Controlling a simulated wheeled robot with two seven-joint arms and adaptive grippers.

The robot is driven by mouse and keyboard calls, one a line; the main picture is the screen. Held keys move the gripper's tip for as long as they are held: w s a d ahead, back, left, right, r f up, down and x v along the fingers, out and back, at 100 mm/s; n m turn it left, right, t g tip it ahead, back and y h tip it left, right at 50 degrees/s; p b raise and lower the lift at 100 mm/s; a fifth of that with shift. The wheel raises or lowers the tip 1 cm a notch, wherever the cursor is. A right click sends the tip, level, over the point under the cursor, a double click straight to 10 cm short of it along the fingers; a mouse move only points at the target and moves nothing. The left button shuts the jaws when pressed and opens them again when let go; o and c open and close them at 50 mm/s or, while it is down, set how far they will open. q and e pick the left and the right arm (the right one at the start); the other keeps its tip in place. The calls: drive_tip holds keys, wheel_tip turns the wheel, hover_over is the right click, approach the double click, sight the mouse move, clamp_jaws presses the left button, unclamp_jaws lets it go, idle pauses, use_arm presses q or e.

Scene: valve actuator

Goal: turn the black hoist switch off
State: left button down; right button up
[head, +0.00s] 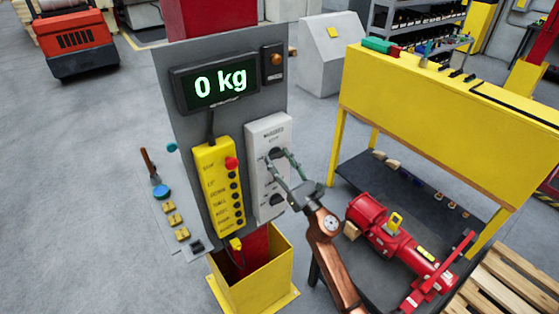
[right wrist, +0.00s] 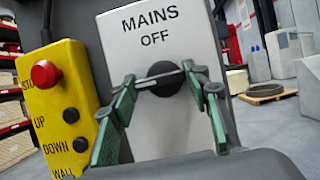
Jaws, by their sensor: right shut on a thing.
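A white switch box (head: 256,190) is mounted on the right side of the grey panel. In the right wrist view the white box (right wrist: 205,45) reads "MAINS" with "OFF" below. A black switch knob (right wrist: 163,82) sits under "OFF", with a light bar across it, slightly tilted. My right gripper (right wrist: 160,80) has its green fingers at both sides of this knob, shut on it. In the head view my right gripper (head: 277,160) reaches the upper black knob from the lower right. A second black round part (head: 277,199) shows lower on the box. My left gripper is not in view.
A yellow pendant (head: 213,185) with a red button hangs left of the box. A display (head: 214,84) above reads "0 kg". A yellow bench (head: 440,115) and a red machine (head: 390,235) on a dark table stand to the right.

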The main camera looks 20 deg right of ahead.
drive_tip(key=shift+c, duration=0.8)
drive_tip(key=shift+m, duration=0.4)
drive_tip(key=m+h+p, duration=0.1)
drive_tip(key=m, duration=0.1)
drive_tip(key=m+h, duration=0.1)
drive_tip(key=m, duration=0.1)
drive_tip(key=shift+r+t+h+p, duration=0.2)
drive_tip(key=shift+t+h+p, duration=0.1)
drive_tip(key=shift+t+p, duration=0.1)
drive_tip(key=m+h+p, duration=0.1)
drive_tip(key=m, duration=0.1)
drive_tip(key=m+h+p, duration=0.1)
drive_tip(key=m, duration=0.2)
drive_tip(key=shift+a+r+p, duration=0.1)
drive_tip(key=shift+r+p, duration=0.1)
drive_tip(key=shift+p, duration=0.15)
drive_tip(key=m+g+h+p, duration=0.1)
drive_tip(key=m+p, duration=0.2)
drive_tip(key=m+h+p, duration=0.1)
drive_tip(key=m+p, duration=0.2)
drive_tip(key=m+g+h+p, duration=0.1)
drive_tip(key=m+p, duration=0.2)
drive_tip(key=shift+r+g+h, duration=0.25)
drive_tip(key=shift+g+h, duration=0.05)
drive_tip(key=shift+f+m+g+p, duration=0.15)
drive_tip(key=shift+m+g+p, duration=0.35)
drive_tip(key=shift+m+p, duration=1)
